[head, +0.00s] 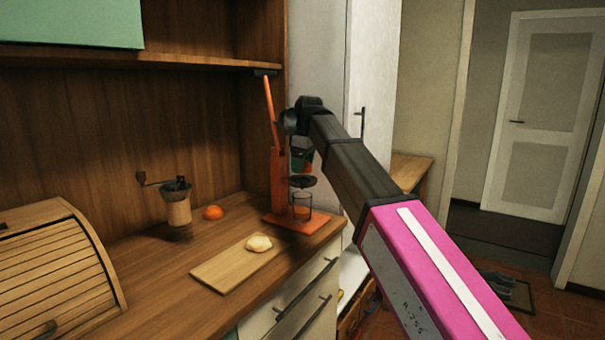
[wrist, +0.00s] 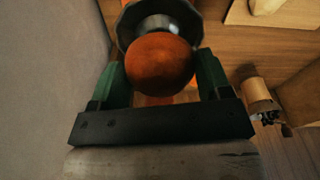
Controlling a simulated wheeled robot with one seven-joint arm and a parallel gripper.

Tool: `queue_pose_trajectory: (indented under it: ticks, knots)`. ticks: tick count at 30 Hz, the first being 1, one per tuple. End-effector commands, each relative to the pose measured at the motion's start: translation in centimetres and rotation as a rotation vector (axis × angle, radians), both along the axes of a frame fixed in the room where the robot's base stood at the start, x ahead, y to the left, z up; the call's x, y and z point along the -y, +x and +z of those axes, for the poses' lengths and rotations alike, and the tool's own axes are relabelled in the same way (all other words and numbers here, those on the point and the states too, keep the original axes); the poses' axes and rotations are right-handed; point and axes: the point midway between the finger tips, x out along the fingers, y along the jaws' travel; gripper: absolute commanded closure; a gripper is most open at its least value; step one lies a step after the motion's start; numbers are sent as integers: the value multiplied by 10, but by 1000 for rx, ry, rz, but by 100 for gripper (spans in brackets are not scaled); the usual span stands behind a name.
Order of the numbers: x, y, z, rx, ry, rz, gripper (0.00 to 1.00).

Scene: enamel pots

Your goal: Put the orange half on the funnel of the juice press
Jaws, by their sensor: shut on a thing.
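The orange juice press (head: 278,185) stands at the right end of the counter, with its lever raised. Its dark funnel (head: 302,182) sits above a glass (head: 302,207) on the press base. My gripper (head: 303,164) is above the funnel, pointing down. In the wrist view, its green fingers (wrist: 161,68) are shut on the orange half (wrist: 158,65), one on each side. The grey rim of the funnel (wrist: 126,38) shows behind the orange half, which hides much of it. I cannot tell whether the orange half touches the funnel.
A cutting board (head: 220,270) with a pale round piece (head: 259,243) lies in front of the press. A small orange fruit (head: 212,213) and a coffee grinder (head: 177,207) stand farther left. A roll-top bread box (head: 55,265) fills the near left. A cabinet wall rises behind the press.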

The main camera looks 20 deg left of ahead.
Motion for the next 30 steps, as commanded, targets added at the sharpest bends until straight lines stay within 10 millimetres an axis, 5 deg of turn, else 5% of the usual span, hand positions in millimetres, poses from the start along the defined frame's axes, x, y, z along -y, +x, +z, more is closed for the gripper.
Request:
queue_pose_trajectory:
  ticks: [6,17,18,20,30]
  knots:
    - [1,-1,-29,-1,-1,0,53]
    - [0,-1,-32,0,0,0,53]
    - [0,-1,-32,1,0,0,22]
    - [0,-1,-32,1,0,0,3]
    - [0,0,-29,1,0,0,3]
